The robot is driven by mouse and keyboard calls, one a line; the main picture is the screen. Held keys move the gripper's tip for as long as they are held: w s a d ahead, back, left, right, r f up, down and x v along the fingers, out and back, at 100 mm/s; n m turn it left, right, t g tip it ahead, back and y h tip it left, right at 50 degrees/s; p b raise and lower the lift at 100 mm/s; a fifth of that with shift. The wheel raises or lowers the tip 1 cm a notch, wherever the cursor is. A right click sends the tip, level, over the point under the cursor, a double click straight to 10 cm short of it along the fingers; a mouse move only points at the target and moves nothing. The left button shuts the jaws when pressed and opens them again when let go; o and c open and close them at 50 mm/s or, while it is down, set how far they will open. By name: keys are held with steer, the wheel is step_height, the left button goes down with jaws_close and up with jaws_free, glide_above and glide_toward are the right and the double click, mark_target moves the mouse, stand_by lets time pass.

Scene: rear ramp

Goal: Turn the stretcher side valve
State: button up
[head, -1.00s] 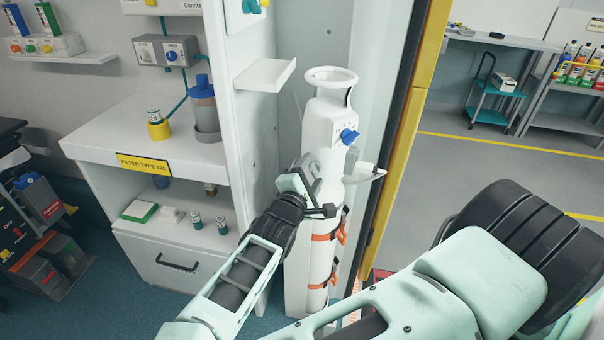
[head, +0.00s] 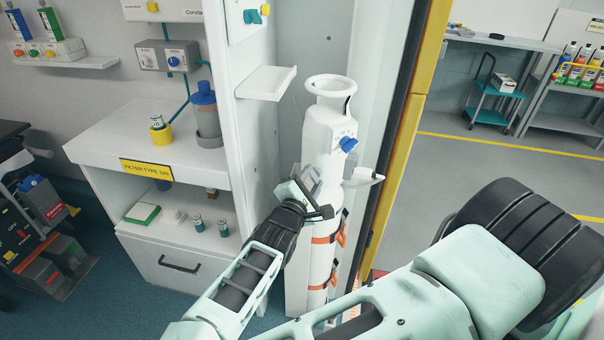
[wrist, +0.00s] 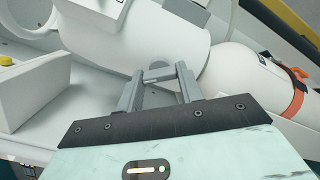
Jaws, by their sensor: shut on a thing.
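A white gas cylinder (head: 322,160) with a round collar stands upright in the narrow bay. A blue knob (head: 348,144) sits on its upper front, apart from my gripper. My gripper (head: 318,198) is against the cylinder's left front, below the knob. In the wrist view, my gripper's two grey fingers (wrist: 160,86) are shut on a small grey part (wrist: 158,70) at the white housing (wrist: 130,40). I cannot tell for certain that this part is the stretcher side valve. The grip is mostly hidden by my wrist in the head view.
A white shelf (head: 266,82) juts out left of the cylinder. Orange straps (head: 326,238) cross the cylinder, and a pale bracket (head: 364,176) sticks out on its right. A yellow-edged door post (head: 412,120) stands farther right. A white cabinet (head: 190,255) is at left.

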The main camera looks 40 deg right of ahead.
steer(key=r+n+p, duration=0.1)
steer(key=n+p, duration=0.1)
steer(key=shift+w+a+r+n+p, duration=0.1)
steer(key=shift+n+p, duration=0.25)
steer(key=shift+n, duration=0.05)
steer(key=n+p, duration=0.2)
steer(key=n, duration=0.1)
steer(key=shift+n+p, duration=0.3)
steer(key=shift+p, duration=0.1)
steer(key=n+p, duration=0.1)
steer(key=n, duration=0.2)
steer(key=shift+n+p, duration=0.3)
steer(key=shift+p, duration=0.1)
steer(key=shift+w+a+f+n+p, duration=0.15)
steer(key=shift+n+p, duration=0.15)
steer(key=shift+n, duration=0.5)
steer(key=shift+s+d+f+n+p, duration=0.1)
steer(key=shift+n+p, duration=0.2)
steer(key=shift+n, duration=0.5)
steer(key=shift+f, duration=0.1)
steer(key=o, duration=1)
steer(key=shift+w+a, duration=0.1)
steer(key=shift+f, duration=0.1)
